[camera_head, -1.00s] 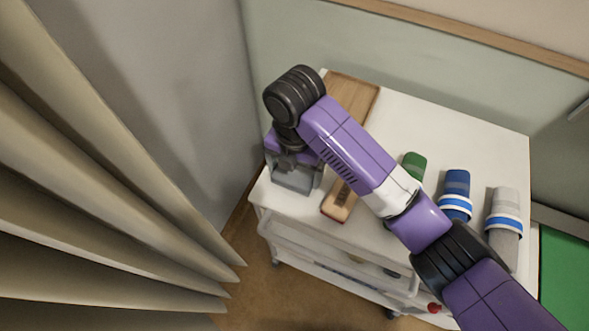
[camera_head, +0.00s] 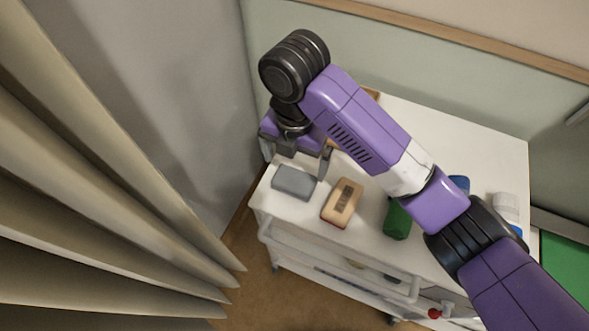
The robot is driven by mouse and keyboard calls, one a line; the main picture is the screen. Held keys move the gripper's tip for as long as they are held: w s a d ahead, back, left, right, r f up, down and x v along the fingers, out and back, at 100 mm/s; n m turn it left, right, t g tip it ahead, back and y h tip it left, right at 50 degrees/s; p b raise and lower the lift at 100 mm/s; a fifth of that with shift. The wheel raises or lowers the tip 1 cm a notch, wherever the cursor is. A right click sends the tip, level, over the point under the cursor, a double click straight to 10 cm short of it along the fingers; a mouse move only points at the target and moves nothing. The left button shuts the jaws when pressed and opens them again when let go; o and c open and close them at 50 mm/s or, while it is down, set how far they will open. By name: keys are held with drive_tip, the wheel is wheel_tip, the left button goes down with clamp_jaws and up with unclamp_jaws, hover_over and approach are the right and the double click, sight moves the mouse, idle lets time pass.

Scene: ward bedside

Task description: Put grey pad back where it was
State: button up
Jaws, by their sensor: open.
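The grey pad (camera_head: 294,182) lies flat on the white cart top (camera_head: 460,130), near its front left corner. My gripper (camera_head: 295,164) is open above and just behind the pad, its fingers spread to left and right. No finger appears closed on the pad. My arm hides much of the cart top behind it.
A tan block (camera_head: 342,203) with a dark inlay lies just right of the pad. A green roll (camera_head: 397,219) lies farther right, with a blue roll (camera_head: 459,184) and a white roll (camera_head: 507,207) partly hidden by my arm. A beige curtain (camera_head: 90,190) hangs at left.

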sight(294, 179)
drive_tip(key=shift+r, duration=2.4)
drive_tip(key=shift+a, duration=0.1)
